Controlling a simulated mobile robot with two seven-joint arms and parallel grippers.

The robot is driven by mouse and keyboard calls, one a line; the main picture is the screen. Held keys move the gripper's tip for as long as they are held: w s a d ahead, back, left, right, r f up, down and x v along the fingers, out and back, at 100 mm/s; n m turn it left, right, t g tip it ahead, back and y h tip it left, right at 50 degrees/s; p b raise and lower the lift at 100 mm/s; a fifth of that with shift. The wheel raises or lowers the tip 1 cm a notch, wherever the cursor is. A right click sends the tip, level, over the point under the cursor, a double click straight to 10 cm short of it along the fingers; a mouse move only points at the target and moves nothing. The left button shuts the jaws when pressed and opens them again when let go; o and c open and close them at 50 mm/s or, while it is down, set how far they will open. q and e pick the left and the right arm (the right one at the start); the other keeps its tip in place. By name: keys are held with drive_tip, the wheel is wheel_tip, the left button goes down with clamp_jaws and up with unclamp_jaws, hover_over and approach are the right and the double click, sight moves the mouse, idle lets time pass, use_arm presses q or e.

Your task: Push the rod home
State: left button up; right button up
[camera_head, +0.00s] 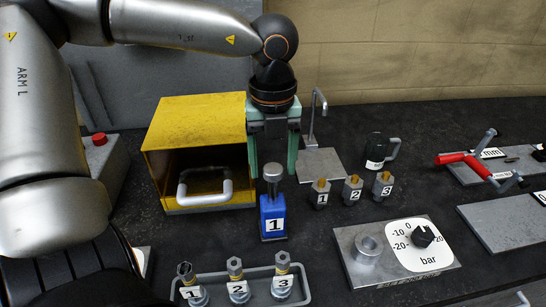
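A blue block (273,217) with a white label "1" stands upright on the dark bench, near the middle of the head view. A grey metal rod (272,183) with a wide head sticks up out of its top. My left gripper (272,170) points down at the rod's head, with its two green fingers apart, one on each side of it in the picture. It is open and nothing shows held. Whether the fingers are level with the rod or behind it, and whether they touch it, I cannot tell. My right gripper is not in view.
A yellow open-fronted box (197,125) with a grey handle stands behind left. Several numbered fittings (353,188) stand to the right. A rack (239,287) of numbered pieces is in front. A gauge plate (397,250) lies front right. A small tap (318,115) rises behind.

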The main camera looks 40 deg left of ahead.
use_arm(q)
clamp_jaws()
idle(0.3)
idle(0.9)
